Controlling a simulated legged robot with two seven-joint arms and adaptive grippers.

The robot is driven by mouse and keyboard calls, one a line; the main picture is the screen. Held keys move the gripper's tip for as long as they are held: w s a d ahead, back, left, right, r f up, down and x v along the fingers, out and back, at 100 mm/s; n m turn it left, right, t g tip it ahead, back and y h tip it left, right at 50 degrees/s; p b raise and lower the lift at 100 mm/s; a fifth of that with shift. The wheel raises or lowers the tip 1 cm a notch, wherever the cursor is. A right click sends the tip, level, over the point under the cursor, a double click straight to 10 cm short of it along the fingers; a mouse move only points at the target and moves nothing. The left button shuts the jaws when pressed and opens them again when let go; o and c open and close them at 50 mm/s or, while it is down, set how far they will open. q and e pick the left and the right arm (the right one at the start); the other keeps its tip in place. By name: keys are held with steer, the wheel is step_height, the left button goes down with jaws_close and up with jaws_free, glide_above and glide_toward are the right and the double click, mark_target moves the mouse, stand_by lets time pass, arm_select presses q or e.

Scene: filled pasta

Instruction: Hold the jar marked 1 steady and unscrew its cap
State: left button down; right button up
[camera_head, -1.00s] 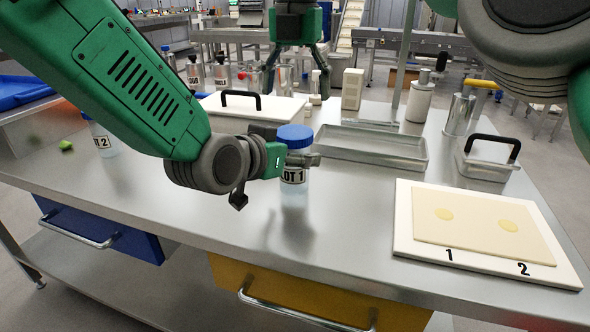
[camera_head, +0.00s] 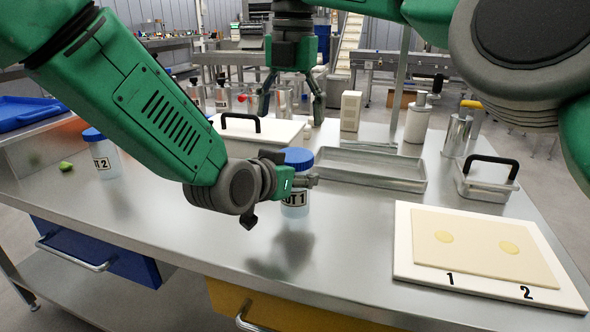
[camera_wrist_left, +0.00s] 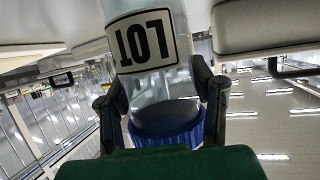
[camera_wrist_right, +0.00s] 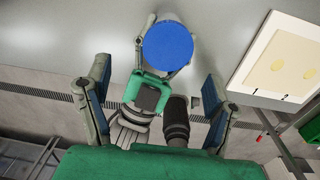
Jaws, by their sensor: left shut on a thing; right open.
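The jar marked 1 (camera_head: 294,210) stands on the steel bench, clear, with a "LOT 1" label and a blue cap (camera_head: 299,157). My left gripper (camera_head: 301,182) is shut around the jar just below the cap. In the left wrist view its fingers (camera_wrist_left: 165,112) sit on both sides of the jar near the cap (camera_wrist_left: 168,122). My right gripper (camera_head: 291,103) hangs open and empty, apart from the cap. In the right wrist view the cap (camera_wrist_right: 168,47) lies beyond the open fingers (camera_wrist_right: 157,105). My left gripper hides part of the jar.
A jar marked 2 (camera_head: 106,163) with a blue cap stands at the left. A metal tray (camera_head: 372,183) lies behind the jar marked 1. A white board (camera_head: 402,255) with a pasta sheet (camera_head: 480,262) is at the right. The bench front is clear.

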steer(key=w+a+r+m+t+y, duration=0.3)
steer(key=w+a+r+m+y, duration=0.1)
steer(key=a+r+m+y, duration=0.35)
steer(key=w+a+r+m+t+y, duration=0.25)
steer(key=a+r+m+y, duration=0.3)
steer(key=a+m, duration=0.45)
steer(key=w+d+r+m+t+h, duration=0.1)
steer(key=w+d+r+m+t, duration=0.35)
steer(key=m, duration=0.75)
steer(key=w+d+r+m+t+h, duration=0.1)
steer(key=w+r+m+t, duration=0.55)
steer(key=m, duration=0.45)
steer(key=w+d+f+m+h, duration=0.2)
steer(key=d+m+h, duration=0.3)
steer(key=m, duration=0.6)
steer(key=w+d+f+m+h, duration=0.1)
steer(key=d+f+m+h, duration=0.3)
steer(key=m, duration=0.6)
steer(key=m+g+h, duration=0.2)
steer(key=m+g, duration=1.5)
steer(key=m, duration=0.7)
glide_above(294, 154)
steer(key=shift+n, duration=0.25)
step_height(294, 154, down, 18)
steer(key=shift+w+r, duration=0.1)
steer(key=shift+f, duration=3.9)
